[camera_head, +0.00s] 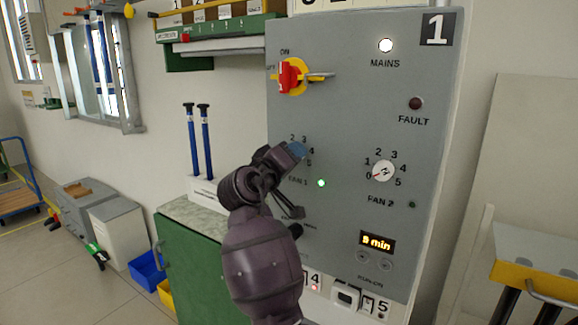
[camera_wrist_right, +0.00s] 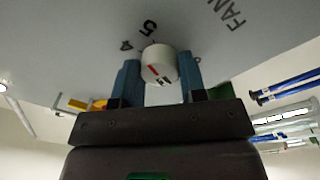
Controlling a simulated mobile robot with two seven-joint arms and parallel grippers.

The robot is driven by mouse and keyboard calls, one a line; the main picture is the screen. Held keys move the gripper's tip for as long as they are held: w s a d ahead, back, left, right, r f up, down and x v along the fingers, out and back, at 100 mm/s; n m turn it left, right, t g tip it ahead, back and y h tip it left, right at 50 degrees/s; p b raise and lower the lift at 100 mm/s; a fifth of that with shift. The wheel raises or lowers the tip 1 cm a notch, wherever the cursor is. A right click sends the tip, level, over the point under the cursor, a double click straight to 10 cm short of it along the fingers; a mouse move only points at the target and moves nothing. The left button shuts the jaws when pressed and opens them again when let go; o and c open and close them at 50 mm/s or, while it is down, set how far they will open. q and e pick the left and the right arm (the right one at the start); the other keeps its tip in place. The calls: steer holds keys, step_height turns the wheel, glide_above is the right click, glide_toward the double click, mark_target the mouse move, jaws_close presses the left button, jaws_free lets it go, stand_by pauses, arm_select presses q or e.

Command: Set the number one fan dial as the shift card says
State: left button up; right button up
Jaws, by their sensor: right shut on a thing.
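The fan 1 dial (camera_wrist_right: 160,63) is a round white knob with a red mark and black marks on its face. My right gripper (camera_head: 297,151) is shut on it, with a blue finger on each side in the wrist view. The numbers 4 and 5 show on the panel beyond the dial in that view; I cannot tell which number the dial points to. In the head view the gripper hides the dial, and part of its scale from 2 to 5 shows. A green lamp (camera_head: 321,183) beside the FAN 1 label is lit. No shift card is readable. My left gripper is out of view.
A green cabinet (camera_head: 200,262) stands left of my arm.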

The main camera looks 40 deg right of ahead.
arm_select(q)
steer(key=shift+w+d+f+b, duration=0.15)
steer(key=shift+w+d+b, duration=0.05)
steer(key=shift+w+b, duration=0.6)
arm_select(e)
steer(key=m, duration=0.3)
steer(key=shift+f, duration=0.15)
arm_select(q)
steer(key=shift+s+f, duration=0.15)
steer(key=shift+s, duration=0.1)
arm_select(e)
steer(key=o, duration=0.9)
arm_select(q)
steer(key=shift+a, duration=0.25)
arm_select(e)
steer(key=shift+a, duration=0.1)
